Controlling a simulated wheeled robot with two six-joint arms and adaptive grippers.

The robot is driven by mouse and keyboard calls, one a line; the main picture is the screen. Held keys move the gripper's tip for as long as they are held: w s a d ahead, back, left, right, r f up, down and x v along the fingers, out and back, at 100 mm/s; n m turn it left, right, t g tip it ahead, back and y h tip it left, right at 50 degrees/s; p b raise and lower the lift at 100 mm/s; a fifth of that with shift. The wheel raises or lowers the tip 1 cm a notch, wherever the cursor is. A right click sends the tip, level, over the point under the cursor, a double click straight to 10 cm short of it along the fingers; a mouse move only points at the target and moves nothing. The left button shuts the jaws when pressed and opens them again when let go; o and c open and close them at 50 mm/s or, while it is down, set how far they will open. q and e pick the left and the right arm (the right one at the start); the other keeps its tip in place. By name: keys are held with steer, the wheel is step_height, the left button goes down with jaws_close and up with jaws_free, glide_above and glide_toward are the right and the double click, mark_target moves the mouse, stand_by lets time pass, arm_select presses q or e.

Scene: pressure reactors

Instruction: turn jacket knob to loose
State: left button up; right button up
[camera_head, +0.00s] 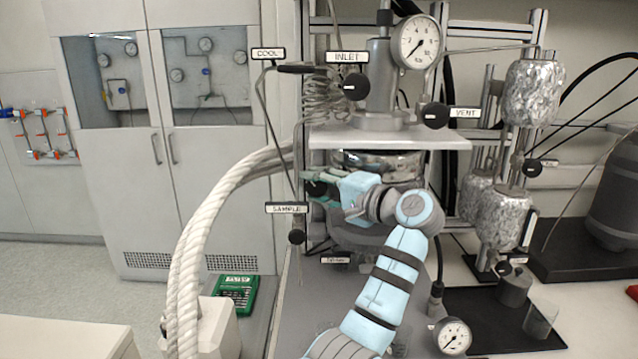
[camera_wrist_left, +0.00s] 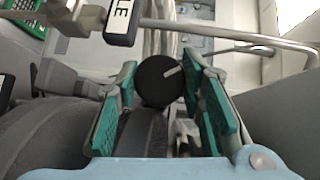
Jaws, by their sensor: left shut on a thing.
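My left gripper (camera_head: 317,190) reaches in front of the reactor's metal vessel (camera_head: 375,160), under the white shelf. Its teal fingers are closed around a round black knob (camera_head: 314,188). In the left wrist view the knob (camera_wrist_left: 160,80) sits between the finger pads of the gripper (camera_wrist_left: 159,82). A pale pointer line on it points up and to the right. I cannot read a jacket label on this knob. A tag ending in "LE" (camera_wrist_left: 123,20) hangs above it in the wrist view. My right gripper is not in view.
The SAMPLE tag (camera_head: 286,209) and its black knob (camera_head: 297,237) are just below left of the gripper. INLET (camera_head: 355,87) and VENT (camera_head: 435,115) knobs are above. A thick white hose (camera_head: 203,225) curves at left. A gauge (camera_head: 453,336) stands lower right.

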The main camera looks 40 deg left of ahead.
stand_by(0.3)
arm_select(q)
steer(key=o, duration=0.8)
steer(key=shift+r, duration=0.1)
steer(key=o, duration=0.3)
steer(key=shift+s, duration=0.2)
steer(key=shift+o, duration=0.2)
steer(key=shift+s+r, duration=0.1)
steer(key=shift+s, duration=0.05)
steer(key=shift+d, duration=0.15)
steer(key=s+d+r, duration=0.1)
steer(key=d, duration=1)
steer(key=shift+s+d+r, duration=0.15)
steer(key=shift+s+d, duration=0.15)
steer(key=shift+s, duration=0.05)
